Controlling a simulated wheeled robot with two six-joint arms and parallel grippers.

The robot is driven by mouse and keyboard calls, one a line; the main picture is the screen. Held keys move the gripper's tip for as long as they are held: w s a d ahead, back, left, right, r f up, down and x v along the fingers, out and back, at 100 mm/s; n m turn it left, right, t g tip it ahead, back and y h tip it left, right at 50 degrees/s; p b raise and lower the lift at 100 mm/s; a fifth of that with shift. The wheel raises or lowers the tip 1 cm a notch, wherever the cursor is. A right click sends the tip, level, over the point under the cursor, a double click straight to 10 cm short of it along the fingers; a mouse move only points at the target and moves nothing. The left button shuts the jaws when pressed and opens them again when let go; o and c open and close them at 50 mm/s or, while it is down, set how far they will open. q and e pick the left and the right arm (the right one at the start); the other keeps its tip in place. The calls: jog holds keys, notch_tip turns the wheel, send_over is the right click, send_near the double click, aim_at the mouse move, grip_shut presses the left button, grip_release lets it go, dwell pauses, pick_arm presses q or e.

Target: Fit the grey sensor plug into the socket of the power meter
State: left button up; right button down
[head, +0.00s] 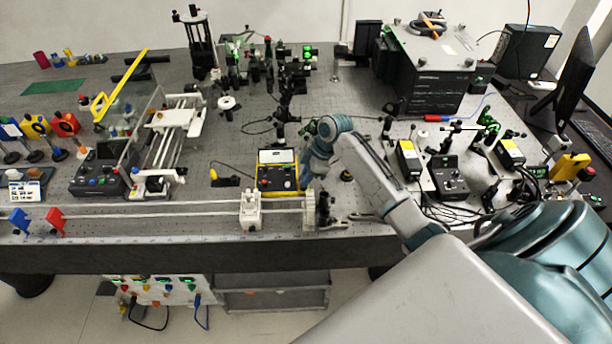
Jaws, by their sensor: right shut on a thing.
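The power meter (278,171) is a yellow-edged box with a pale display at its back and a dark front panel with a red button. It sits on the bench near the middle of the head view. My right gripper (306,186) reaches down just beside the meter's right side, very close to it. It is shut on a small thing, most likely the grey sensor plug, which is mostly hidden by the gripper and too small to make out. I cannot tell whether the plug touches the socket, which I cannot make out. My left gripper is not in view.
A long rail with a white carriage (251,209) runs along the bench front, close before the meter. A black and yellow piece (225,180) lies left of the meter. Optics posts stand behind. A control box (449,178) stands to the right, beyond my right arm.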

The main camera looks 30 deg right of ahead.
jog(key=shift+s+f, duration=0.2)
jog(key=shift+f, duration=0.15)
jog(key=c, duration=1.3)
grip_release()
jog(key=shift+a+r, duration=0.1)
jog(key=shift+r, duration=0.05)
jog(key=shift+w+d+r, duration=0.1)
jog(key=shift+d+r, duration=0.15)
jog(key=shift+b+v, duration=1.85)
jog(key=shift+v, duration=3.35)
jog(key=shift+a, duration=0.15)
